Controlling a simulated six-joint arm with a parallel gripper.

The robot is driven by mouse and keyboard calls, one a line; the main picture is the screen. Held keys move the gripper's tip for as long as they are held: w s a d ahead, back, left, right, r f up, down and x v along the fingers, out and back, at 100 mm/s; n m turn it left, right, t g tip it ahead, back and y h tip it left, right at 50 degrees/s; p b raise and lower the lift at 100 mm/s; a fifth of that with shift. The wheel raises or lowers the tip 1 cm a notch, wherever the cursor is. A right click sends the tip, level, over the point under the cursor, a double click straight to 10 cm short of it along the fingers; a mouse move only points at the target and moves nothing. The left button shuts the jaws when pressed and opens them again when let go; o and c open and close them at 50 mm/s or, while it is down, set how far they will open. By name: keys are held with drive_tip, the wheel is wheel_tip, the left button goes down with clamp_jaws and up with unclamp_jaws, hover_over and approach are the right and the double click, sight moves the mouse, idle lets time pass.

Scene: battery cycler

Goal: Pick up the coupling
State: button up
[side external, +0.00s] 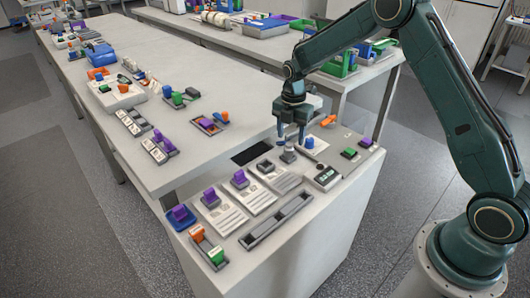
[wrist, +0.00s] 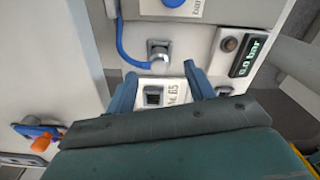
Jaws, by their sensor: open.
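The coupling (wrist: 158,52) looks like a small grey metal fitting with a blue hose joined to it, standing on the panel in the wrist view. In the side view, a small grey fitting (side external: 288,156) that looks like the coupling stands just under my gripper (side external: 291,143). In the wrist view, my gripper (wrist: 160,78) is open, with a teal finger on each side and nothing held between them. The coupling shows beyond the fingertips, roughly in line with the gap. A pale plate with a dark square socket (wrist: 153,95) shows between the fingers.
A pressure display (wrist: 247,55) and a round brown button lie right of the coupling in the wrist view. Slotted trays (side external: 277,222) and colored blocks cover the bench's front. A dark rectangular opening (side external: 252,152) lies left of my gripper. The grey long table (side external: 215,85) has clear stretches.

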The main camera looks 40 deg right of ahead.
sight(289, 144)
drive_tip(key=shift+a+f, duration=0.15)
drive_tip(key=shift+f, duration=2.4)
drive_tip(key=c, duration=1.1)
